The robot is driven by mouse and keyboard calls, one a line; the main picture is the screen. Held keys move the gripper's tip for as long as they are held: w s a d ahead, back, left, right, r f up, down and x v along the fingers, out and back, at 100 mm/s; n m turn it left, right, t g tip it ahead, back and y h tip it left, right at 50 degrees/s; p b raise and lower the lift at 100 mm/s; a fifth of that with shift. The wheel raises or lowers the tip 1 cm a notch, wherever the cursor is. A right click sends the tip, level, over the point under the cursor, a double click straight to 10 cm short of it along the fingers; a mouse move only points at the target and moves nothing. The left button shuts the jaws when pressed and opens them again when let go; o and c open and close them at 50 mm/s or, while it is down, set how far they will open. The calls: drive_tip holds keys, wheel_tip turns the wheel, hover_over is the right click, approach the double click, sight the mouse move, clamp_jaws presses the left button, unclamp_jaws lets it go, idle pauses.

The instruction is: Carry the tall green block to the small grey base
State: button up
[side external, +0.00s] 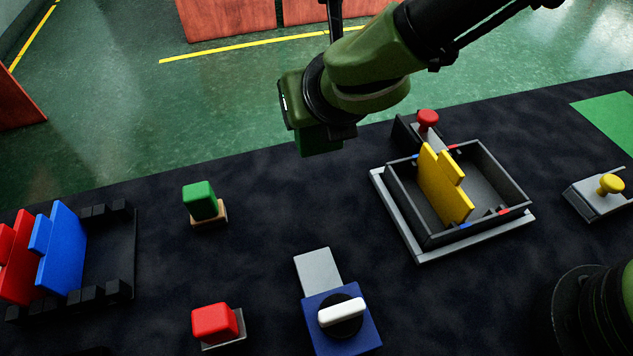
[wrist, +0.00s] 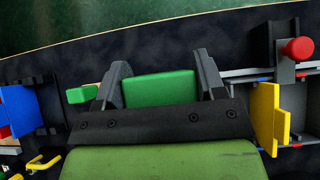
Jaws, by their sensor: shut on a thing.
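My gripper (side external: 325,128) is shut on a green block (side external: 319,144), held above the dark table near its back edge. In the wrist view the block (wrist: 160,88) sits between the two dark fingers (wrist: 162,82). Its lower part and full height are partly hidden. A second green block (side external: 199,200) stands on a small tan base (side external: 222,214) at the left. A red block (side external: 213,322) stands on a small grey base (side external: 238,335) at the front. A flat grey plate (side external: 318,268) adjoins a blue knob box; I cannot tell which grey piece is the task's base.
The blue box (side external: 365,335) with a white knob is front centre. A dark tray (side external: 500,182) with a yellow piece is at the right, a red button (side external: 428,119) behind it. A blue piece (side external: 63,250) stands in a rack at the left. The table centre is clear.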

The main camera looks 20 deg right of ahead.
drive_tip(key=shift+s+a+f, duration=0.15)
drive_tip(key=shift+a+f, duration=0.05)
drive_tip(key=shift+a, duration=0.1)
wheel_tip(320, 180, down, 10)
drive_tip(key=shift+r, duration=0.2)
idle(0.3)
drive_tip(key=shift+f, duration=0.1)
drive_tip(key=shift+f, duration=0.15)
drive_tip(key=o, duration=1)
drive_tip(key=shift+c, duration=0.2)
